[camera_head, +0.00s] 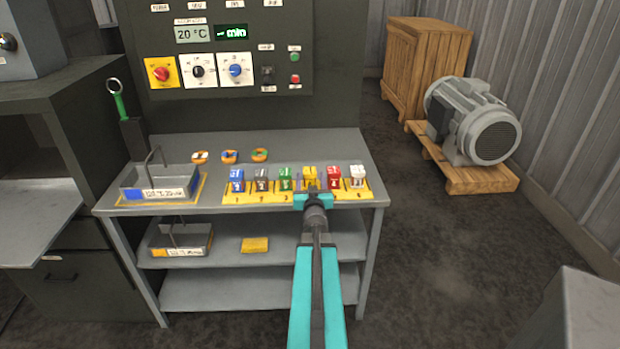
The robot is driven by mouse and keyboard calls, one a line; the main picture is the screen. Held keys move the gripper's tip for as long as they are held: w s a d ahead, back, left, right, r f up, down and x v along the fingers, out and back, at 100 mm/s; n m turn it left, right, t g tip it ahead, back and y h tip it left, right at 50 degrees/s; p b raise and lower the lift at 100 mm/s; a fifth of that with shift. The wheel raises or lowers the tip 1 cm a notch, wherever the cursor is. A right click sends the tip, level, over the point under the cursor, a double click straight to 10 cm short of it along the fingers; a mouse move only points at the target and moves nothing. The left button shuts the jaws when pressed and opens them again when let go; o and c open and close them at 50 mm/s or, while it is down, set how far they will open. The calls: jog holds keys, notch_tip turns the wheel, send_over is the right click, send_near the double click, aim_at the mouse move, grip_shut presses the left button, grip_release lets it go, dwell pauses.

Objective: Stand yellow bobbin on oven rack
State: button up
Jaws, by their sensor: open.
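The yellow bobbin (309,174) stands in a row of coloured bobbins on a yellow numbered strip (228,199) near the bench's front edge, between a green and a red one. My gripper (311,190) is open right at the yellow bobbin, in front of its lower part. My gripper hides that lower part, and I cannot tell whether the fingers touch it. I cannot identify the oven rack for certain. A grey labelled tray (130,181) with a handle stands at the bench's left end, and a similar tray (207,240) sits on the shelf below.
Blue (237,181), grey (261,180), green (286,179), red (333,177) and white (357,176) bobbins stand close beside the yellow one. Small round orange-rimmed pieces (229,156) lie behind. A control panel (210,70) rises at the back. The bench's right rear (330,145) is clear.

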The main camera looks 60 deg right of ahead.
aim_at(311, 178)
jog(key=shift+b+v, duration=0.55)
jog(key=shift+v, duration=1.8)
jog(key=shift+r+p, duration=0.15)
jog(key=shift+p, duration=0.35)
jog(key=shift+s+a+p, duration=0.1)
jog(key=shift+a+p, duration=0.05)
jog(key=shift+p, duration=0.45)
jog(key=p, duration=0.3)
jog(key=shift+s+a, duration=0.25)
jog(key=shift+a, duration=0.1)
jog(key=a+p, duration=0.1)
jog(key=p, duration=0.2)
jog(key=shift+s, duration=0.4)
jog(key=shift+a, duration=0.1)
jog(key=shift+s, duration=0.1)
